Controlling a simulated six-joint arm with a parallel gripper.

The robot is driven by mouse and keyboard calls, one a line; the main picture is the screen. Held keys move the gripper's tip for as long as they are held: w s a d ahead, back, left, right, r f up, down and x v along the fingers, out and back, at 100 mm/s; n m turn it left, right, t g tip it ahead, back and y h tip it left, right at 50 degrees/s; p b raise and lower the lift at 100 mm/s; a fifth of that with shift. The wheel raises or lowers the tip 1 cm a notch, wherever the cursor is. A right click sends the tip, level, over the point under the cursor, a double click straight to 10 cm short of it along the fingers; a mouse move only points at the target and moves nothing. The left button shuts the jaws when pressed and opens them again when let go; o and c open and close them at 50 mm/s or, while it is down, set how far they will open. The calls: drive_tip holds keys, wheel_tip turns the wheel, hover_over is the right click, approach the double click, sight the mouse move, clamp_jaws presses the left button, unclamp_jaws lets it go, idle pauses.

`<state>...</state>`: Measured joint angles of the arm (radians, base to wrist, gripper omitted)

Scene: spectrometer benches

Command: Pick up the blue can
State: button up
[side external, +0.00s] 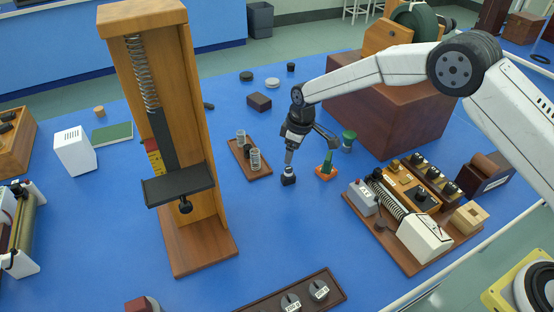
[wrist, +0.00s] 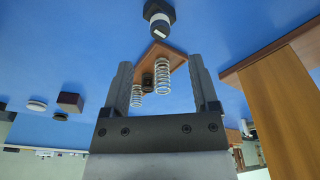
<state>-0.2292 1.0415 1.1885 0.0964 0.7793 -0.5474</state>
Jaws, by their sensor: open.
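I cannot make out a clearly blue can in either view. A small dark object (side external: 288,180) with a lighter upper part stands on the blue bench top directly under my gripper.
A wooden tray (side external: 236,148) with springs lies left of my gripper. A tall wooden stand (side external: 204,130) rises further left. An orange-based green item (side external: 326,172) sits close to the right. A large brown box (side external: 385,110) and an instrument board (side external: 385,243) flank the right side.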

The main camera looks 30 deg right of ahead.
sight(289, 168)
drive_tip(key=shift+f, duration=0.1)
drive_tip(key=shift+w+a+f, duration=0.15)
drive_tip(key=shift+f, duration=1.05)
drive_tip(key=shift+f, duration=0.15)
drive_tip(key=shift+w+a+f, duration=0.1)
drive_tip(key=shift+w+f, duration=0.05)
drive_tip(key=shift+f, duration=1.05)
drive_tip(key=shift+w+a+f, duration=0.1)
drive_tip(key=shift+f, duration=1.1)
clamp_jaws()
